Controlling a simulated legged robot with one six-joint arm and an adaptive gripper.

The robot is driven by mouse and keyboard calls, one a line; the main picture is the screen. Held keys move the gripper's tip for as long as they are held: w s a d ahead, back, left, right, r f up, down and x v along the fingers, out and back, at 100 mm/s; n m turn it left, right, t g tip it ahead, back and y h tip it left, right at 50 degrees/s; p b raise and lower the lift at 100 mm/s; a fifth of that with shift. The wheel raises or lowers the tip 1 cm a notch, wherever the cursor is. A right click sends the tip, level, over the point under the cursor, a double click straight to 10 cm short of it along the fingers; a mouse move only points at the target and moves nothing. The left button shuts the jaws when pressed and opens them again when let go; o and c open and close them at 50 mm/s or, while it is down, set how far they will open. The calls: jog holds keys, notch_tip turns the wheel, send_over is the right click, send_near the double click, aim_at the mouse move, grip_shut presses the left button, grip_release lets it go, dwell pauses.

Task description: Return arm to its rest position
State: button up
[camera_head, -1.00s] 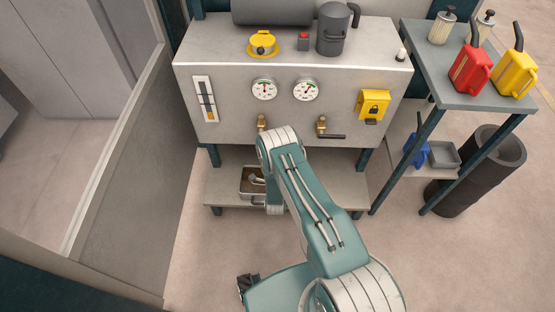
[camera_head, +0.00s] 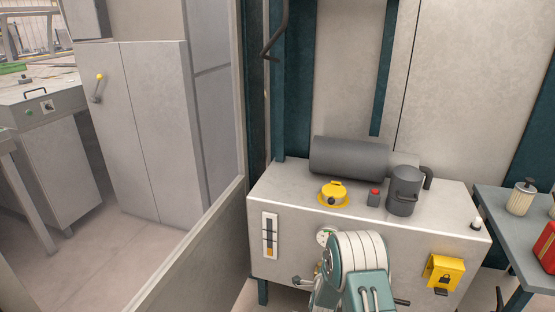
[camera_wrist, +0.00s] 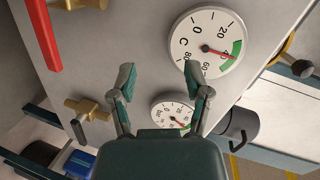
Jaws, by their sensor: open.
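My teal and white arm rises from the bottom centre of the head view, in front of the machine's grey front panel (camera_head: 400,238). My gripper (camera_wrist: 159,78) is seen in the wrist view with its two fingers spread and nothing between them. It is in front of the panel, facing the gauges. A temperature gauge (camera_wrist: 206,47) is above and right of the fingers, and a second gauge (camera_wrist: 173,114) is partly hidden by the right finger. In the head view, my arm partly covers one gauge (camera_head: 326,236) and hides the other.
A brass valve (camera_wrist: 88,109) and a red bar (camera_wrist: 44,35) are left of my fingers. A yellow lock box (camera_head: 443,271) sticks out of the panel. A partition (camera_head: 195,255) bounds the left.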

notch_tip(320, 180, up, 15)
jog(key=s+a+n+g+y, duration=0.2)
jog(key=n, duration=0.2)
jog(key=s+r+n+g+y, duration=0.15)
jog(key=s+r+n, duration=0.35)
jog(key=s+r, duration=0.55)
jog(key=s+r+n+g, duration=0.1)
jog(key=s+r+n, duration=0.2)
jog(key=s, duration=0.7)
jog(key=s+r+n+g, duration=0.2)
jog(key=s+r, duration=0.1)
jog(key=s, duration=0.7)
jog(key=s+r+n+g, duration=0.2)
jog(key=s+r+n, duration=0.1)
jog(key=s, duration=0.7)
jog(key=shift+s+d+n, duration=0.25)
jog(key=shift+d+n, duration=0.05)
jog(key=shift+g, duration=0.25)
